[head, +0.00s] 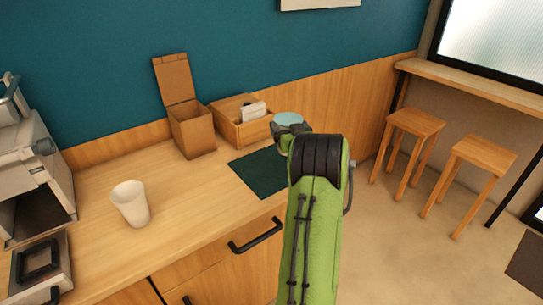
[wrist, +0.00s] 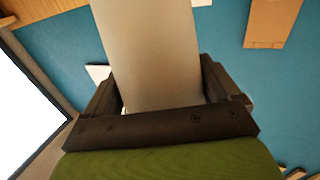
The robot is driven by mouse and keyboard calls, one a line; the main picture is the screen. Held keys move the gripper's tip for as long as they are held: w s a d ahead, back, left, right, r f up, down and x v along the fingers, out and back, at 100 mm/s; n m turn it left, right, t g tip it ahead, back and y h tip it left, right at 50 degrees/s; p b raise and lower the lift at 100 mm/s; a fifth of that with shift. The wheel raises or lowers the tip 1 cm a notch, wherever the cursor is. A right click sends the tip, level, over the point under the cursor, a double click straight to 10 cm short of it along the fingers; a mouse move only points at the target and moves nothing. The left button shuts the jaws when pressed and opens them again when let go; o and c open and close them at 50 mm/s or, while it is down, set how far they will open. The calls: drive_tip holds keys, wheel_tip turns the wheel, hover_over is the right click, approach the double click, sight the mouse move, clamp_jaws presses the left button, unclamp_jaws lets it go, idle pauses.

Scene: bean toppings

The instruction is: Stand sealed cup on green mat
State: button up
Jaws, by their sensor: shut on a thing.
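In the head view a cup with a pale blue lid (head: 288,119) is held up at the far end of my green arm, beside the back right of the counter. My gripper (head: 283,132) is shut on this cup. In the wrist view the cup's pale grey wall (wrist: 155,60) fills the space between the dark fingers of my gripper (wrist: 160,100). The dark green mat (head: 258,172) lies flat on the counter, just below and left of the gripper. My arm hides the mat's right part and most of the cup. I cannot tell whether the cup touches the mat.
A white cup (head: 131,204) stands open on the counter at left. An open cardboard box (head: 192,132) and a wooden organiser (head: 236,128) stand along the back wall behind the mat. A grey machine (head: 28,170) is at far left. Two stools (head: 416,123) stand right.

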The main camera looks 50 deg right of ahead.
wheel_tip(320, 180, down, 10)
drive_tip(key=b, duration=0.2)
drive_tip(key=shift+s+a+r+b, duration=0.1)
drive_tip(key=shift+s+r+b, duration=0.05)
drive_tip(key=shift+b, duration=0.2)
drive_tip(key=o, duration=1.2)
drive_tip(key=shift+c, duration=0.2)
